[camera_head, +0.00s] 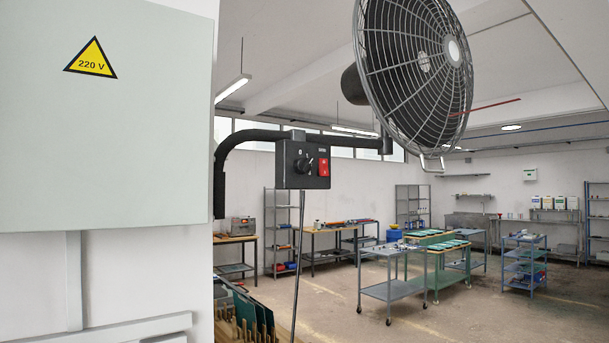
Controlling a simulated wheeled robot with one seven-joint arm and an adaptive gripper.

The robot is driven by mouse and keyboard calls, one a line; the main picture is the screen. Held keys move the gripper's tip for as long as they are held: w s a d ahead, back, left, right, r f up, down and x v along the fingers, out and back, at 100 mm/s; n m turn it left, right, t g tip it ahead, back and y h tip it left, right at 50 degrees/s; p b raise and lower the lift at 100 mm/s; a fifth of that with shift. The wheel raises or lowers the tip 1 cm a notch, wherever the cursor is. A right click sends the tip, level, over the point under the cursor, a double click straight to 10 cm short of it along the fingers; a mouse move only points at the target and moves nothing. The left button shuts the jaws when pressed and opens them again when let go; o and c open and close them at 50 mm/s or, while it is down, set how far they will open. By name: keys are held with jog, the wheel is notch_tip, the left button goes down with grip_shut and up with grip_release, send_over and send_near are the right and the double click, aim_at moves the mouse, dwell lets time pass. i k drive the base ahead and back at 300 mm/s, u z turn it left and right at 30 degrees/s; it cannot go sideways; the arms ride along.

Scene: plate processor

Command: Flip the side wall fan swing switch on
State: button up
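A round grey caged fan (415,65) hangs at the upper right of the head view, on a bent black wall arm (250,135). A black control box (290,164) sits on that arm, left of the fan. The box carries a black rotary knob (304,164) and a red switch (323,166) to the right of the knob. The markings beside them are too small to read, and I cannot tell the switch's position. My gripper is not in view.
A pale electrical cabinet (110,150) with a yellow 220 V sign (91,60) fills the left side. A thin dark rod (297,265) hangs below the box. Green plates (262,318) stand in a rack at the bottom. Tables and a grey cart (392,290) stand farther back.

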aim_at(324, 170)
jog(key=u, duration=1)
jog(key=k, duration=0.45)
jog(key=z, duration=0.45)
